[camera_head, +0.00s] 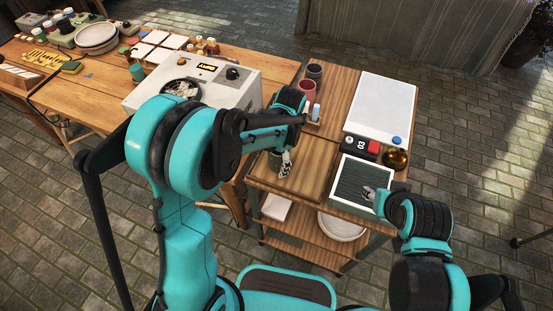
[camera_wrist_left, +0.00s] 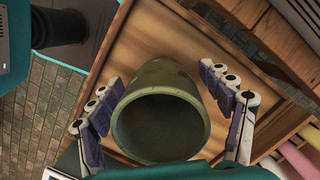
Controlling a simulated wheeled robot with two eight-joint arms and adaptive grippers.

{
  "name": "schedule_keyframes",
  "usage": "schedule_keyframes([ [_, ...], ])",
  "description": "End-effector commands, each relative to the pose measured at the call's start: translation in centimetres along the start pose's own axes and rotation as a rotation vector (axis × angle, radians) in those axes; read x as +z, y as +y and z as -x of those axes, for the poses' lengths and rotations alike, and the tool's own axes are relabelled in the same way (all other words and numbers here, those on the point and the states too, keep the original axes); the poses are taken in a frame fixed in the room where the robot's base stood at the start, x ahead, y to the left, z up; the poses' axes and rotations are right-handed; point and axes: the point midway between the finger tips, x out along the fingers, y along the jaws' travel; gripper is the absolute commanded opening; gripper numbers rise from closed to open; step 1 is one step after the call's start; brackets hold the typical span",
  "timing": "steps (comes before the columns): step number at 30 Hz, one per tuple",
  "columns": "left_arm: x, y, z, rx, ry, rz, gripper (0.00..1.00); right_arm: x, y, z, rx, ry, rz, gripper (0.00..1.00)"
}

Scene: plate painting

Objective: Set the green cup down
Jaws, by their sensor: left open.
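The green cup (camera_wrist_left: 160,112) stands mouth up on a wooden tray (camera_wrist_left: 128,48) in the left wrist view. In the head view, part of the cup (camera_head: 274,160) shows beside my left gripper (camera_head: 286,166), and the arm hides the rest. My left gripper (camera_wrist_left: 166,115) is open, with one finger on each side of the cup. Whether a finger touches its wall is hard to tell. My right gripper (camera_head: 371,192) is over the dark green ribbed box at the right, and its jaws are too small to read.
A ribbed box (camera_head: 345,200) and a white panel (camera_head: 380,108) lie right of the tray. A maroon cup (camera_head: 314,93), a grey cup (camera_head: 315,72) and small bottles stand behind it. A white machine (camera_head: 245,92) is at the left.

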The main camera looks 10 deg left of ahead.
Motion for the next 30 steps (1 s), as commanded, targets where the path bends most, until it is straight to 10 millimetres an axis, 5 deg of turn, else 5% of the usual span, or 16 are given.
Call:
schedule_keyframes([
  [5, 0.1, 0.0, 1.0, 0.0, 0.0, 0.0, 0.79, -0.4, 0.0, 0.5, 0.0, 0.0, 0.0, 0.4],
  [18, 0.1, 0.0, 10.2, 0.0, 0.0, 0.0, 0.79, -2.4, 0.0, 3.3, 0.0, 0.0, 0.0, 0.4],
  [24, 0.1, 0.0, 12.1, -0.001, 0.001, 0.002, 0.79, -2.7, 0.0, 3.7, 0.0, 0.0, 0.0, 0.4],
  [30, 2.6, 0.6, 14.1, -0.043, 0.071, 0.114, 0.79, -2.7, 0.0, 3.7, 0.0, 0.0, 0.0, 0.4],
])
